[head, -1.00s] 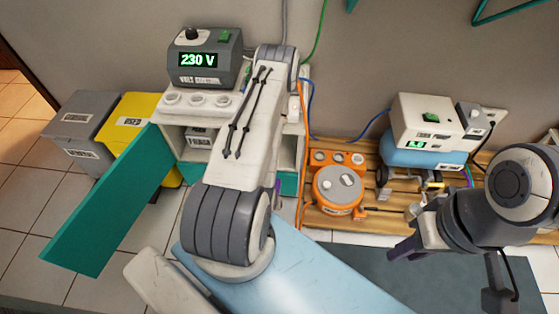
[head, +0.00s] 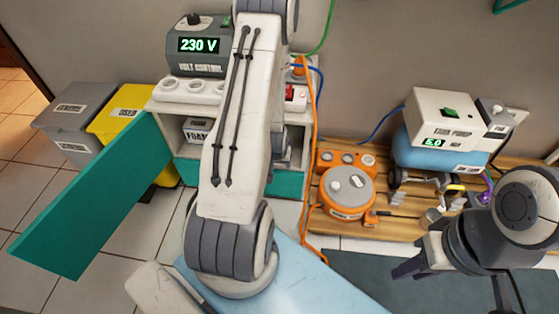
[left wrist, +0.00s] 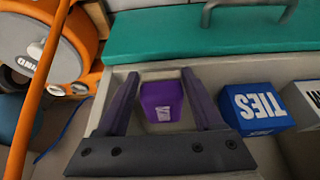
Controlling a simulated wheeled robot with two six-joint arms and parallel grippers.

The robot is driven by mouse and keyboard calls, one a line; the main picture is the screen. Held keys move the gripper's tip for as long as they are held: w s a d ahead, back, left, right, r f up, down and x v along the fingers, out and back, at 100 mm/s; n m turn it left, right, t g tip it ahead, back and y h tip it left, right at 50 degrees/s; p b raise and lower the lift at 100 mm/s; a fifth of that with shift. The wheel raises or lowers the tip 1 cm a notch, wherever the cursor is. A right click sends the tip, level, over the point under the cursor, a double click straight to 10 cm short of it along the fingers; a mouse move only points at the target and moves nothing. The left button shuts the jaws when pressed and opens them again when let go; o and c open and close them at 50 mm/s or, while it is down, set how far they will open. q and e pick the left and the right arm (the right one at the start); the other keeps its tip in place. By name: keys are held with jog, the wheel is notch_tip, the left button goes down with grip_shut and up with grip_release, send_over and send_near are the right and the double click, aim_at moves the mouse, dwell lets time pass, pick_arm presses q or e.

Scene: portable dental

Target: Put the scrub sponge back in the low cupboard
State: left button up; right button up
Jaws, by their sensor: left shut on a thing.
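The low cupboard is a white unit (head: 298,135) with an open front and a teal door (head: 95,195) swung out to the left. A purple block with a white label (left wrist: 162,100), apparently the scrub sponge, sits between the fingers of my left gripper (left wrist: 160,88), which is shut on it. In the left wrist view it is within the cupboard opening, beside a blue TIES box (left wrist: 257,108); whether it touches the shelf is unclear. In the head view my left arm hides the gripper and sponge. My right gripper (head: 455,281) is empty, its fingers apart, at the lower right.
A labelled box (head: 198,130) stands inside the cupboard at left. A voltage unit (head: 200,48) sits on top. An orange canister (head: 347,193) and a white device (head: 448,118) stand on a wooden pallet at right. An orange cable (head: 310,150) hangs beside the cupboard. Grey and yellow bins stand left.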

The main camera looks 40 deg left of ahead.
pick_arm(q)
jog(key=w+a, duration=0.1)
jog(key=w+b, duration=0.1)
jog(key=w, duration=0.1)
jog(key=shift+a+f, duration=0.15)
jog(key=shift+a, duration=0.25)
jog(key=shift+s+d+f+b, duration=0.1)
jog(key=shift+f+b, duration=0.6)
jog(key=shift+r, duration=0.1)
jog(key=o, duration=1.3)
